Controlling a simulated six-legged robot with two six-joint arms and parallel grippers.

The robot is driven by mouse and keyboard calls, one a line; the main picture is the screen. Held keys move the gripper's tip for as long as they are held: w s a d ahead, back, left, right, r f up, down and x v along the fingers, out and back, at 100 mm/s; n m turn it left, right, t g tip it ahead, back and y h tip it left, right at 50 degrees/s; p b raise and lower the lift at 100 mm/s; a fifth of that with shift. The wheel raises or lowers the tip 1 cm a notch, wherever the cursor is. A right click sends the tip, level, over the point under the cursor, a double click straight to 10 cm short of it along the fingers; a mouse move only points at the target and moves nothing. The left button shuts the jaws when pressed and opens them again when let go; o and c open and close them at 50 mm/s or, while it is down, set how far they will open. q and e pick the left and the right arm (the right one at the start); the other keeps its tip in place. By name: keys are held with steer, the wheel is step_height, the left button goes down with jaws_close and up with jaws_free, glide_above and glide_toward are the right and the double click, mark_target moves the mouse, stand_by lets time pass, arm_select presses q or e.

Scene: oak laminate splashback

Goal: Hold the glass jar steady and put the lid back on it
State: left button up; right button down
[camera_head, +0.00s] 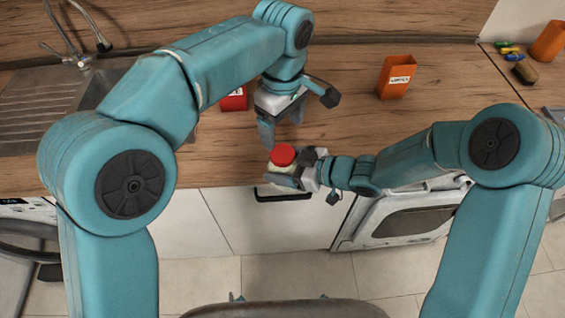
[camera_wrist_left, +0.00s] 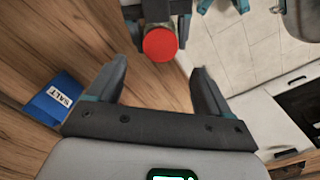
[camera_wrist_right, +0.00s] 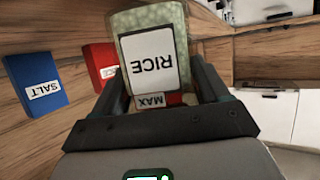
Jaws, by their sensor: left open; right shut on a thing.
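The glass jar (camera_wrist_right: 145,22), with pale grains and a RICE label, is between the fingers of my right gripper (camera_wrist_right: 156,66), which is shut on it. In the head view the jar (camera_head: 284,168) is at the counter's front edge. The red lid (camera_head: 283,155) sits on top of the jar; whether it is fully seated I cannot tell. My left gripper (camera_head: 268,138) is open and empty, pointing down just above and left of the lid. In the left wrist view the round lid (camera_wrist_left: 160,44) shows beyond the open fingertips.
A red box (camera_head: 234,100) stands behind my left gripper. A blue SALT box (camera_wrist_left: 52,103) is on the counter. An orange labelled container (camera_head: 397,76) stands at the back, and a sponge (camera_head: 524,73) at the far right. The sink (camera_head: 95,90) is at left. The counter's middle right is clear.

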mark_target(283, 153)
arm_select(q)
steer(key=shift+f, duration=4)
steer(key=c, duration=1.1)
steer(key=shift+o, duration=0.2)
steer(key=m, duration=0.3)
steer(key=o, duration=1.2)
steer(key=shift+c, duration=0.2)
steer(key=shift+r, duration=2.3)
